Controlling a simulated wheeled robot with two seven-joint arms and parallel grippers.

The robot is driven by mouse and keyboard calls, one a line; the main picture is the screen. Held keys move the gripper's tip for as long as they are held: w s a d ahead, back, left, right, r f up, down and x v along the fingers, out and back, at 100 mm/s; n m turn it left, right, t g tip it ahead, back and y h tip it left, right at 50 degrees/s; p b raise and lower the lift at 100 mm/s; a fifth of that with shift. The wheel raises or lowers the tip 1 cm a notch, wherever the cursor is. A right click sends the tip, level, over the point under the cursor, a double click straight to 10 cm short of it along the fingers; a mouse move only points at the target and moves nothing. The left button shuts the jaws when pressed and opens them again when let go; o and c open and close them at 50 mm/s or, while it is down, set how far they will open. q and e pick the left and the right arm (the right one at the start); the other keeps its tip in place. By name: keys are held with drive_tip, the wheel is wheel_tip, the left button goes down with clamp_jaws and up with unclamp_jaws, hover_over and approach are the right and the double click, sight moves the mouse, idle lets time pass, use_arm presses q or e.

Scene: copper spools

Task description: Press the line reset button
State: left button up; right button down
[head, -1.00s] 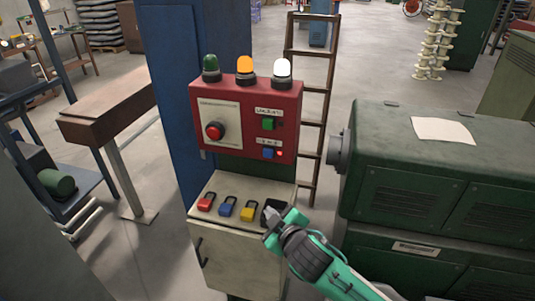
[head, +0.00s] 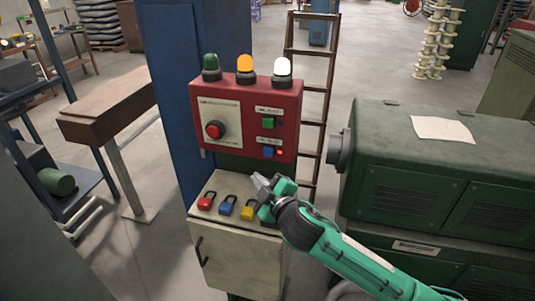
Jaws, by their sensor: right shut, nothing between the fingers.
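A red control box (head: 292,104) stands above a cream cabinet. The labels are too small to read for certain. My right gripper (head: 262,181) is shut and empty. It is below the box, over the right part of the cabinet top, apart from the buttons. My left gripper is out of view.
Red (head: 205,203), blue (head: 226,208) and yellow (head: 247,213) padlocks lie on the cabinet top (head: 222,182). Green, lit orange and lit white lamps (head: 283,68) top the box. A green machine (head: 450,165) stands at right, a ladder (head: 313,90) behind.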

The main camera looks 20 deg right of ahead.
sight(263, 153)
drive_tip(key=w+d, duration=0.4)
drive_tip(key=w, duration=0.2)
drive_tip(key=shift+w+d, duration=0.25)
drive_tip(key=shift+w, duration=0.05)
drive_tip(key=shift+w, duration=0.1)
idle(1.8)
drive_tip(key=shift+w+d, duration=0.25)
drive_tip(key=shift+w+d, duration=0.25)
drive_tip(key=shift+w, duration=0.1)
idle(0.8)
drive_tip(key=shift+s+a, duration=0.1)
drive_tip(key=shift+s, duration=0.05)
drive_tip(key=shift+s+a+p, duration=0.3)
drive_tip(key=shift+s+a, duration=0.1)
drive_tip(key=shift+s, duration=0.2)
drive_tip(key=shift+s+a+p, duration=0.2)
drive_tip(key=shift+s+a, duration=0.5)
drive_tip(key=shift+s, duration=0.35)
drive_tip(key=shift+s+a+p, duration=0.15)
drive_tip(key=shift+s+a, duration=0.55)
drive_tip(key=shift+s, duration=0.3)
